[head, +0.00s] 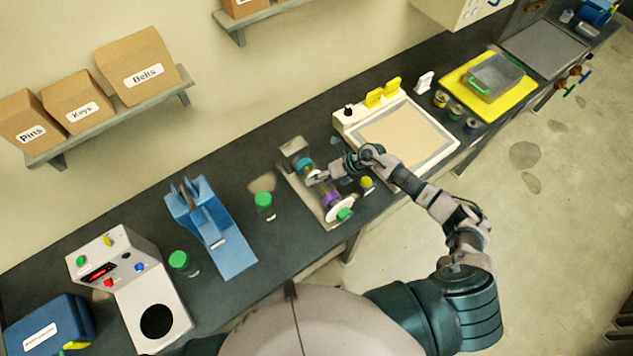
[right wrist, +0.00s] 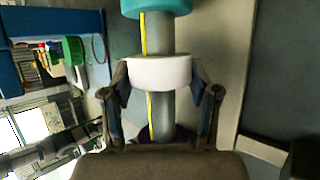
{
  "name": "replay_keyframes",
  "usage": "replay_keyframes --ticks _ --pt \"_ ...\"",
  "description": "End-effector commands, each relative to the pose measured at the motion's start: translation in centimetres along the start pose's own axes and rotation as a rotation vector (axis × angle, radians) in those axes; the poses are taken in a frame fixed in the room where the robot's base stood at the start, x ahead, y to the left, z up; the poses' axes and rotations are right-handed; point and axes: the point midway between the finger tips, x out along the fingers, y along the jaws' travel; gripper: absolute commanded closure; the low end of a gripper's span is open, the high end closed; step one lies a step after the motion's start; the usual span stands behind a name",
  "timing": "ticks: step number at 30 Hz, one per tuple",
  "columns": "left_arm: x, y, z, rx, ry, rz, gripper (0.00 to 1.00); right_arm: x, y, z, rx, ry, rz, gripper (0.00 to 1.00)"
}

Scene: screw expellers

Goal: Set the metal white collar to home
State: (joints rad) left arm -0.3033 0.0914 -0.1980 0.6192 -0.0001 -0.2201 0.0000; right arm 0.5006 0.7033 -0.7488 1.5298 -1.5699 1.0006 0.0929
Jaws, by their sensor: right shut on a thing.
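The screw expeller (head: 334,208) lies on the dark bench in the head view, its grey shaft carrying several coloured collars. In the right wrist view the white collar (right wrist: 160,72) sits around the grey shaft (right wrist: 160,38), which has a yellow line along it. My right gripper (right wrist: 162,92) has a finger on each side of the white collar and is shut on it. A teal collar (right wrist: 156,8) is beyond it on the shaft, and a purple collar (right wrist: 165,135) is on the near side, partly hidden by the gripper. My right gripper also shows in the head view (head: 318,178). My left gripper is not in view.
A yellow knob (head: 367,183) stands close to the expeller's right side. A green-capped jar (head: 264,203) and a blue stand (head: 212,235) are to its left. A white-framed tray (head: 405,138) lies to the right. A wall shelf (head: 118,128) holds cardboard boxes.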

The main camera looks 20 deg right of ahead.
Motion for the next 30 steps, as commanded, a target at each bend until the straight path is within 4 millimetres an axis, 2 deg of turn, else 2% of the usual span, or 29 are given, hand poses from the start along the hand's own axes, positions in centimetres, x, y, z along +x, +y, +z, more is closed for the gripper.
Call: replay_keyframes --ticks 2,5,8,12,15,16,18,19,25,30 --pt "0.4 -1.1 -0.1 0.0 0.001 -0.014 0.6 0.5 0.2 -0.1 0.001 0.009 0.011 1.0" --pt "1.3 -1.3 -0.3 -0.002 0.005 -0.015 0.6 1.1 0.0 0.8 0.002 0.011 0.017 1.0" --pt "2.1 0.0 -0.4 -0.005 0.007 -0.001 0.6 1.7 0.0 1.9 0.002 0.013 0.016 1.0" --pt "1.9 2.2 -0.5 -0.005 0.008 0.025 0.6 1.8 0.3 2.1 0.004 0.016 0.01 1.0" --pt "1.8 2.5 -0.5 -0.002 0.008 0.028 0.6 1.7 0.2 2.2 0.005 0.015 0.008 1.0" --pt "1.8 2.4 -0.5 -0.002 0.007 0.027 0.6 1.7 0.2 2.2 0.005 0.015 0.007 0.38" --pt "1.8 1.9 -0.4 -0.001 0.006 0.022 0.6 1.7 0.2 2.1 0.005 0.015 0.007 0.2" --pt "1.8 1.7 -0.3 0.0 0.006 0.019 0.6 1.7 0.2 2.1 0.005 0.015 0.007 0.15" --pt "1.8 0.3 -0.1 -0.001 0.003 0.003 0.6 1.7 0.3 2.0 0.003 0.016 0.011 0.15" --pt "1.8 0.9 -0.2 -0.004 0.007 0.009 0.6 1.4 0.3 2.0 0.003 0.016 0.011 0.15"
